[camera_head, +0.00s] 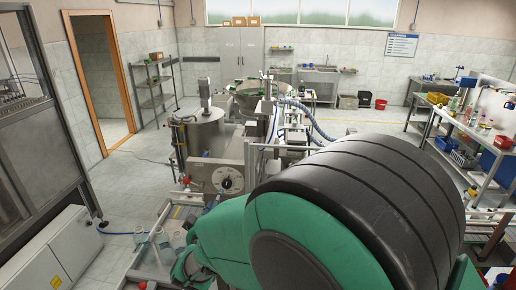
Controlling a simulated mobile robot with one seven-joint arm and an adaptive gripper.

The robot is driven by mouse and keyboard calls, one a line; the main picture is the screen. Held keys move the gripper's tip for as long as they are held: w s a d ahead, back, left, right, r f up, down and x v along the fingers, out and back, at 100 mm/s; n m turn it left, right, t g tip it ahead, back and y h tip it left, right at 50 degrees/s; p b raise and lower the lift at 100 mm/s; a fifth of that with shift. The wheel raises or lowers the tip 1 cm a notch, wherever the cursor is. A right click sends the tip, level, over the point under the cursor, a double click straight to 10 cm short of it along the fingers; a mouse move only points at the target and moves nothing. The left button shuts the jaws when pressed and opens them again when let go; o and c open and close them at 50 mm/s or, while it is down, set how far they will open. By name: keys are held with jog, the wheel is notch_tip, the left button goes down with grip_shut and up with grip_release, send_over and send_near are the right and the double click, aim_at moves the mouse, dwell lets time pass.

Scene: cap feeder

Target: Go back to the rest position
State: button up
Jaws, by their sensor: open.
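My green and black arm fills the lower middle and right of the head view, close to the camera. A smaller green part of it reaches down to the lower left, beside the glassware (160,240). I cannot make out my gripper's fingers; they are hidden or out of frame. The cap feeder machine (207,133) stands beyond my arm, with a steel drum and a bowl (252,87) holding green pieces. My arm covers part of the machine's lower right side.
A steel-framed cabinet (40,110) and a pale box (50,255) stand at the left. A workbench (470,125) with bins and bottles is at the right. Shelving (153,85) and a sink (320,70) line the back. Tiled floor (130,185) is open left of the machine.

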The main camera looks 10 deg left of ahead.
jog(key=s+d+r+g+y+b, duration=0.2)
jog(key=d+b, duration=0.3)
jog(key=d, duration=0.3)
jog(key=s+d+r+g+y+b, duration=0.1)
jog(key=s+d+g+y+b, duration=0.15)
jog(key=d+b, duration=0.45)
jog(key=s+d+f+m+g+h+b, duration=0.1)
jog(key=s+d+f, duration=0.3)
jog(key=s+d, duration=0.5)
jog(key=s+d+f+m+g+h+b, duration=0.2)
jog(key=s+d+f+g+b, duration=0.1)
jog(key=s+d, duration=0.6)
jog(key=s+d+f+m+g+h+b, duration=0.1)
jog(key=s+d+f+b, duration=0.3)
jog(key=s+d, duration=0.6)
jog(key=shift+s+f+m+g+h, duration=0.3)
jog(key=shift+s+f+g+h, duration=0.3)
jog(key=shift+s+g, duration=0.15)
jog(key=shift+c, duration=0.5)
